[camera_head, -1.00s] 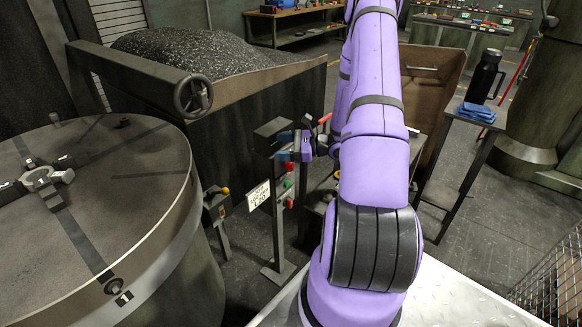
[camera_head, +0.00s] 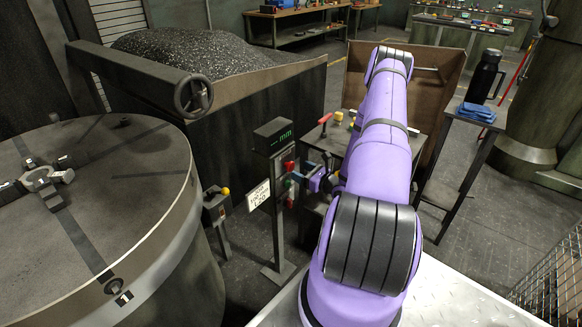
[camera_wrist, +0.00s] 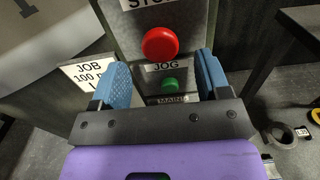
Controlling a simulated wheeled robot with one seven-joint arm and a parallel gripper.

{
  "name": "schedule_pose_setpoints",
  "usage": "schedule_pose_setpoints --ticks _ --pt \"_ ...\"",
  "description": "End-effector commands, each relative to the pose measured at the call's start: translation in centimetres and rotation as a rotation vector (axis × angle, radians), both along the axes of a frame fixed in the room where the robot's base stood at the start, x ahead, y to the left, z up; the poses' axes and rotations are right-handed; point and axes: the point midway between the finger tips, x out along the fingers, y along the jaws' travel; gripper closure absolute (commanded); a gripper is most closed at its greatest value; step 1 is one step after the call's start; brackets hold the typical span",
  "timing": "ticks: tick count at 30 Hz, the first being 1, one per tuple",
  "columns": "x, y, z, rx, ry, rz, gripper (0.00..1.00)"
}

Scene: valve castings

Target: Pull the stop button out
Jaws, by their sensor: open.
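The red stop button (camera_wrist: 160,43) is a round mushroom knob under a STOP label on a grey control post. In the wrist view it lies just beyond my gripper (camera_wrist: 162,78), centred a little above the gap between the blue fingertips. The fingers are apart, with nothing between them touching. A green button (camera_wrist: 170,84) labelled JOG sits below the red one. In the head view the red button (camera_head: 289,166) shows on the post's right face, and my gripper (camera_head: 305,182) is close in front of the panel, just below its level.
The post carries a display (camera_head: 274,136) reading mm and a white job sign (camera_head: 258,195). A small post with a yellow knob (camera_head: 225,191) stands to the left, beside a large round drum (camera_head: 150,240). A bench with a red lever (camera_head: 325,118) is behind my arm.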

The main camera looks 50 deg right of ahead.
Motion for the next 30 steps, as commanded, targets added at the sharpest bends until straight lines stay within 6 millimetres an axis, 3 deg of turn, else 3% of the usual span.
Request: schedule_pose_setpoints --ticks 3,9,22,30 --pt "2.1 0.2 0.0 -0.001 -0.002 0.002 0.30" --pt "4.5 0.4 0.0 -0.001 -0.001 0.002 0.30" --pt "5.4 0.4 0.0 0.001 0.000 0.001 0.30" --pt "5.4 0.4 0.0 0.000 0.000 0.001 0.90"
